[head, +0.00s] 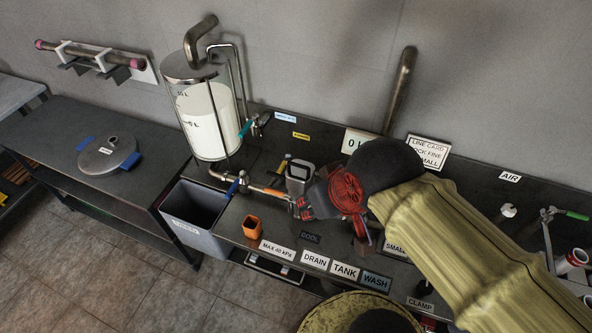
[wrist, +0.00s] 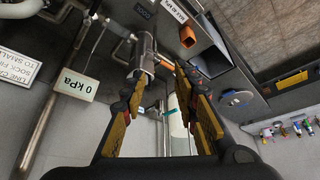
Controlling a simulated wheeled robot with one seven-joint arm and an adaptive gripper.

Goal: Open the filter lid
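A short grey metal cylinder, apparently the filter housing (head: 299,176), stands on the pipe run in the middle of the bench. In the wrist view the filter housing (wrist: 146,46) lies just beyond my fingertips. I cannot make out the lid's edge or a latch clearly. My gripper (head: 307,205) is close beside the housing on its right and front side, partly covering it. In the wrist view my gripper (wrist: 161,73) is open, with clear space between its yellow-padded fingers. No contact with the housing can be made out.
A clear tank (head: 207,115) of white liquid stands behind left, piped to the filter. A grey bin (head: 190,215) and an orange cup (head: 252,227) are in front. A kPa display (wrist: 76,84) reads 0. A round metal lid (head: 107,152) lies on the left table.

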